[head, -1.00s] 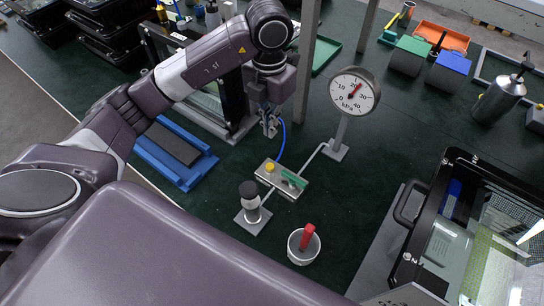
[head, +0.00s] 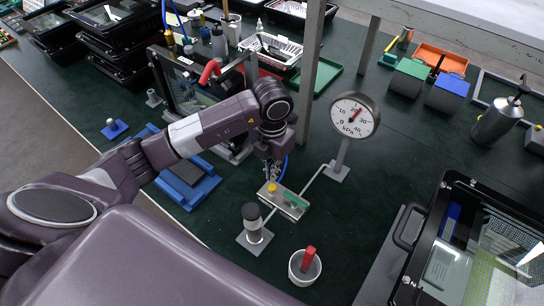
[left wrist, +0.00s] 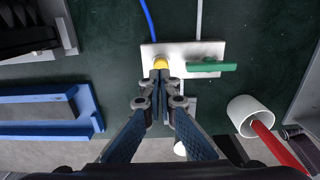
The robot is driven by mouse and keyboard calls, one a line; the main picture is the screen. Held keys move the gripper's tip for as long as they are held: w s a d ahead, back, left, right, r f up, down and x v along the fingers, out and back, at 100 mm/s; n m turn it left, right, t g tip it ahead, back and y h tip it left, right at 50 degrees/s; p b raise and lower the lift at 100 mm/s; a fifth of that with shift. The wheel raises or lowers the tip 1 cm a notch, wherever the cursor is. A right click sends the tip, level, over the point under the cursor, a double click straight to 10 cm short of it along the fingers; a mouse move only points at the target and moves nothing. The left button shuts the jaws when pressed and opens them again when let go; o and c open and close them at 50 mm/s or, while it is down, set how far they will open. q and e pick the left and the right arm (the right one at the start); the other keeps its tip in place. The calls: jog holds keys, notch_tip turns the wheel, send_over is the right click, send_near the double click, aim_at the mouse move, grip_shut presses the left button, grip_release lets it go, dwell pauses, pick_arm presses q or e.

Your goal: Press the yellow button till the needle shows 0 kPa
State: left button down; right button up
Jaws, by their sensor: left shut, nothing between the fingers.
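The yellow button (head: 272,187) sits on a pale metal plate (head: 284,206) beside a green lever (head: 297,201). In the left wrist view the button (left wrist: 160,62) is just past my left fingertips, partly covered by them. My left gripper (head: 273,172) is shut and empty, with its tips at or very close to the button; I cannot tell whether they touch it. The round white pressure gauge (head: 354,116) stands on a post, joined to the plate by a thin pipe. Its red needle points up and right, near 20 kPa. My right gripper is not in view.
A black-topped cylinder (head: 254,224) stands close in front of the plate. A white cup (head: 296,268) with a red-handled tool is nearby. A blue tray (head: 199,190) lies left, a metal upright (head: 313,80) behind, and a black housing (head: 404,270) at right.

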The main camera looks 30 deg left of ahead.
aim_at(272, 186)
pick_arm(q)
jog(key=shift+f+p, duration=0.5)
jog(key=shift+f, duration=1.5)
jog(key=shift+f, duration=0.15)
